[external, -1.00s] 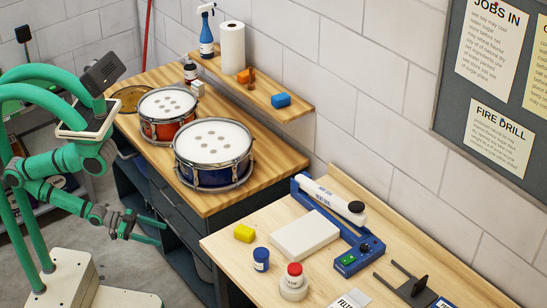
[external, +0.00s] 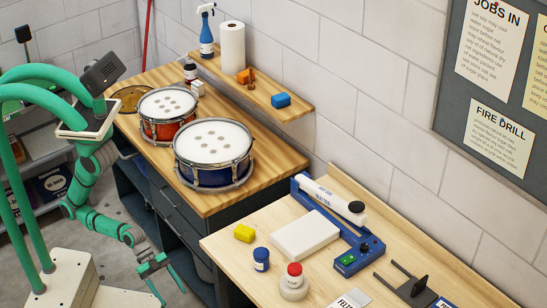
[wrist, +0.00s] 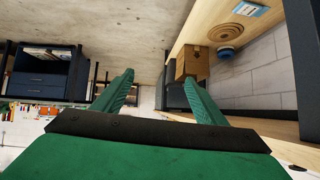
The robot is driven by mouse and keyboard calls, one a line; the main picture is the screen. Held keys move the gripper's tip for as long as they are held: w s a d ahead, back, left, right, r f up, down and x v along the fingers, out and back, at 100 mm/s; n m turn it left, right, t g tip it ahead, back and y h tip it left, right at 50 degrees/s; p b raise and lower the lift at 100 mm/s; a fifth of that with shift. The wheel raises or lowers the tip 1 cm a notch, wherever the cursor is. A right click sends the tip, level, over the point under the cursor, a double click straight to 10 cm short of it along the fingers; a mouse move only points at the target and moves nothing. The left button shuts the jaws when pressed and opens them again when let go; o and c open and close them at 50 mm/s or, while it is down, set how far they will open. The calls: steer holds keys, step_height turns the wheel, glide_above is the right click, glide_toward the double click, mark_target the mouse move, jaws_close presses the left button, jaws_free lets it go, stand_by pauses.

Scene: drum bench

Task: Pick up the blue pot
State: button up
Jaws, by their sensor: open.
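The blue pot (external: 261,259) is a small blue jar with a pale label. It stands upright on the light wooden bench near its front left edge, in the external view. My gripper (external: 168,280) is open and empty, off the front of the bench, left of the pot and well apart from it. In the wrist view the green fingers (wrist: 158,82) are spread with nothing between them. The pot does not show in the wrist view.
A red-lidded white pot (external: 294,276) stands right of the blue pot on a white roll. The drum bench (external: 262,178) stands farther back. The wrist view shows a cardboard box (wrist: 193,62) by shelving.

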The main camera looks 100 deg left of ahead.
steer(key=w+a+r+n+t, duration=0.1)
steer(key=w+r+n+t, duration=0.3)
steer(key=w+r, duration=2.3)
steer(key=w+a+t, duration=0.1)
steer(key=w+a, duration=0.3)
steer(key=g, duration=0.1)
glide_toward(268, 262)
steer(key=shift+d+r+y, duration=0.35)
steer(key=shift+r+y, duration=0.05)
steer(key=shift+f+m+g, duration=0.25)
steer(key=shift+m+g, duration=0.05)
steer(key=x, duration=0.5)
steer(key=shift+r+x, duration=0.15)
steer(key=shift+x, duration=1.2)
steer(key=shift+r+x, duration=0.1)
steer(key=shift+x, duration=1.25)
steer(key=shift+w, duration=0.15)
steer(key=c, duration=1.2)
